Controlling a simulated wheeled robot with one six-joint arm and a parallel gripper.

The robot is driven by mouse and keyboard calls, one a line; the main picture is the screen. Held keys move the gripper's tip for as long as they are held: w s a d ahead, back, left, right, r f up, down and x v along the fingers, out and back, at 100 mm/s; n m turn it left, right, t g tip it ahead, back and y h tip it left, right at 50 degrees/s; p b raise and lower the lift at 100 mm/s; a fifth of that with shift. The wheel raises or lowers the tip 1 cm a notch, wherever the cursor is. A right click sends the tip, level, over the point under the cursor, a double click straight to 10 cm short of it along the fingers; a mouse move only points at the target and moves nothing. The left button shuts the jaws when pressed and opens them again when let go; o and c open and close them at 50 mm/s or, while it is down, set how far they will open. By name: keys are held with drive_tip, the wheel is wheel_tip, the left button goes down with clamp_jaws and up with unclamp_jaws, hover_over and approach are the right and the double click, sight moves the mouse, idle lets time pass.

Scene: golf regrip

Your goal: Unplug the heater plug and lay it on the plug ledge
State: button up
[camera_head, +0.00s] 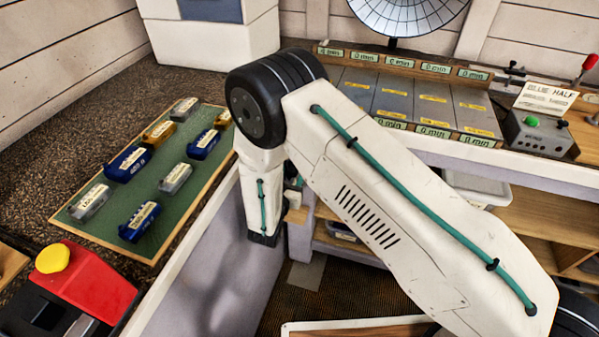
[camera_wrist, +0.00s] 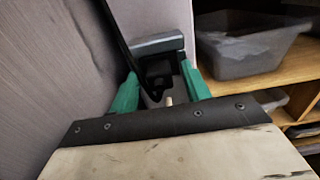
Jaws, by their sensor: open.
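In the wrist view my gripper (camera_wrist: 159,72) is open, with its two green fingers on either side of a black plug-like block (camera_wrist: 158,68). A black cable (camera_wrist: 116,35) runs down from the top left towards this block. A grey bar (camera_wrist: 158,43) lies just beyond the block, against the pale wall; I cannot tell if it is the socket or the ledge. Contact between the fingers and the block cannot be made out. In the head view my arm hides the gripper, the plug and the ledge. A round gridded dish (camera_head: 405,12), possibly the heater, stands at the back.
A grey bin (camera_wrist: 255,48) sits on a wooden shelf (camera_wrist: 275,75) right of my gripper. A green board (camera_head: 115,185) with several labelled blocks lies left. A red box with a yellow button (camera_head: 53,258) is at lower left. A grey control box (camera_head: 540,136) stands right.

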sight(291, 177)
clamp_jaws()
drive_tip(key=shift+s, duration=0.15)
drive_tip(key=shift+v, duration=2.85)
